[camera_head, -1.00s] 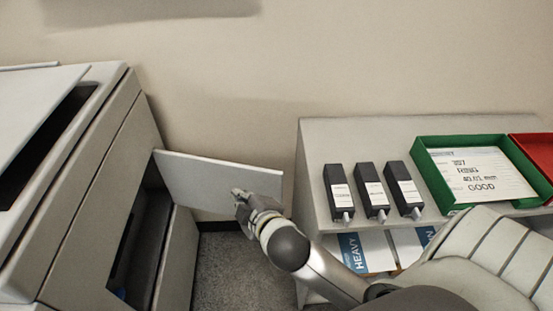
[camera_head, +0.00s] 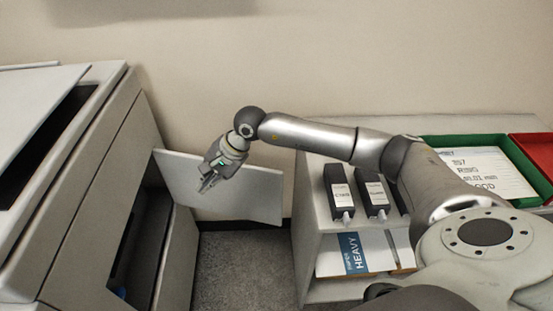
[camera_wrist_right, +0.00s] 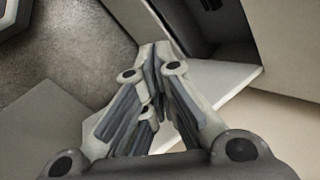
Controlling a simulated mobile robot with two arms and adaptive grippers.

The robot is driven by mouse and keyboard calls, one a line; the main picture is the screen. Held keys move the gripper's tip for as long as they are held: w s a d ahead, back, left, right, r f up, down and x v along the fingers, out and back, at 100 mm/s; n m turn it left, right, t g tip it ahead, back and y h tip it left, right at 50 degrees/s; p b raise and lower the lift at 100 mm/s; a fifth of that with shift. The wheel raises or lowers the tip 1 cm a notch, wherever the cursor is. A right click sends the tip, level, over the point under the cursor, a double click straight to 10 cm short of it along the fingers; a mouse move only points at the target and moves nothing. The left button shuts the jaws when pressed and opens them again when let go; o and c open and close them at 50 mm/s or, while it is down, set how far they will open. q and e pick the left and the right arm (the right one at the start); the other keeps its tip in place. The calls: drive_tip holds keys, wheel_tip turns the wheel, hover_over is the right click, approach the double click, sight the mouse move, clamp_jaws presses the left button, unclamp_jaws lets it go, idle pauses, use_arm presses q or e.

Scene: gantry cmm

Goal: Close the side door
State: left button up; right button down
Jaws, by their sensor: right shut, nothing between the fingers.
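The side door (camera_head: 250,187) is a flat light panel on the side of the grey machine (camera_head: 95,160). It stands open, swung out to the right, and the dark opening (camera_head: 137,240) shows to its left. My right gripper (camera_head: 205,186) is in front of the door's face, shut and empty, fingers pointing down and left. In the right wrist view the shut fingers (camera_wrist_right: 158,55) lie over the door panel (camera_wrist_right: 215,80); whether they touch it I cannot tell. The left gripper is not in view.
A grey shelf unit (camera_head: 305,225) stands to the right, with black boxes (camera_head: 340,190), a green tray (camera_head: 432,144) and a red tray (camera_head: 530,147) on top. Bare carpet (camera_head: 240,265) lies between machine and shelf. A wall is behind.

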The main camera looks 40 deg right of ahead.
drive_tip(key=w+d+r+n+g+h, duration=0.2)
drive_tip(key=d+h, duration=0.7)
drive_tip(key=d, duration=1.4)
wheel_tip(320, 180, down, 8)
drive_tip(key=t+p, duration=0.1)
drive_tip(key=p, duration=0.2)
drive_tip(key=shift+s+a+f, duration=0.15)
drive_tip(key=shift+s+a, duration=0.05)
drive_tip(key=shift+a, duration=0.05)
